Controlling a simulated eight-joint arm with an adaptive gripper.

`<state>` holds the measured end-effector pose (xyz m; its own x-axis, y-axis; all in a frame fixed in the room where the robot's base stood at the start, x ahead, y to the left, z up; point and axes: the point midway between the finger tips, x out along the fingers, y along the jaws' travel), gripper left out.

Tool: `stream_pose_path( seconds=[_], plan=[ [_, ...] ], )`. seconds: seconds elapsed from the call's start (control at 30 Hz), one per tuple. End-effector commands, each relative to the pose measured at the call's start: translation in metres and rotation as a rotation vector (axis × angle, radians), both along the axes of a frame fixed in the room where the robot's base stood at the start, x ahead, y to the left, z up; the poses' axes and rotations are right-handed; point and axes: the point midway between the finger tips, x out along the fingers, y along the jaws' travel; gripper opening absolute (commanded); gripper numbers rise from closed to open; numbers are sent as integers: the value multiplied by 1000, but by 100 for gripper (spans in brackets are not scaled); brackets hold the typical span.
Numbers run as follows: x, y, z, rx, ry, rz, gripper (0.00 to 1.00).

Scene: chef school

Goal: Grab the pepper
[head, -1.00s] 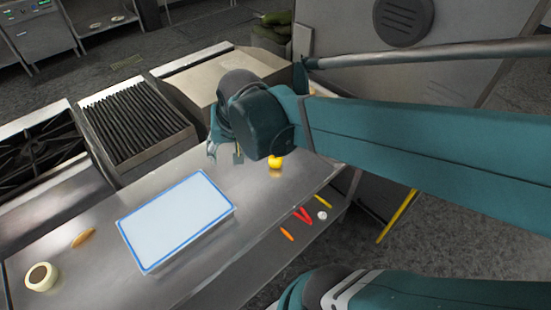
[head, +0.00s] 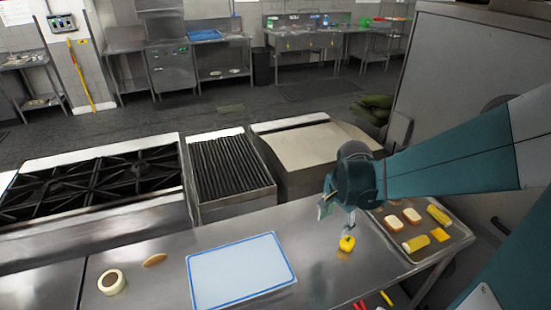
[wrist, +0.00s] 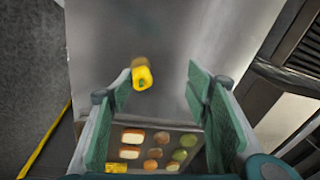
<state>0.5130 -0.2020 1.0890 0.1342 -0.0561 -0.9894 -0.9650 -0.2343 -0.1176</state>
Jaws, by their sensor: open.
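The yellow pepper (head: 347,243) sits on the steel counter, to the right of the white board with the blue rim. In the head view my gripper (head: 337,215) is just above and slightly left of it. In the wrist view the pepper (wrist: 141,77) shows near the tip of the left finger, off-centre in the gap between the open fingers (wrist: 157,84). The gripper is open and empty. Whether a finger touches the pepper cannot be told.
A tray (head: 437,262) with bread and corn stands right of the pepper. The blue-rimmed board (head: 238,272) lies to the left, with a bread roll (head: 154,260) and a pale round item (head: 111,282) beyond. A grill (head: 231,166) and stove stand behind the counter.

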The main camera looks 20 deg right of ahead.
Motion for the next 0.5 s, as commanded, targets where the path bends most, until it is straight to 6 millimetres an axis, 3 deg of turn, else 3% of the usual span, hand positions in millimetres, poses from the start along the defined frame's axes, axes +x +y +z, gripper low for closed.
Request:
stream_pose_path(
  seconds=[0.5],
  plan=[
    [-9, -58, -41, 73, 103, -353, 49]
  ],
)
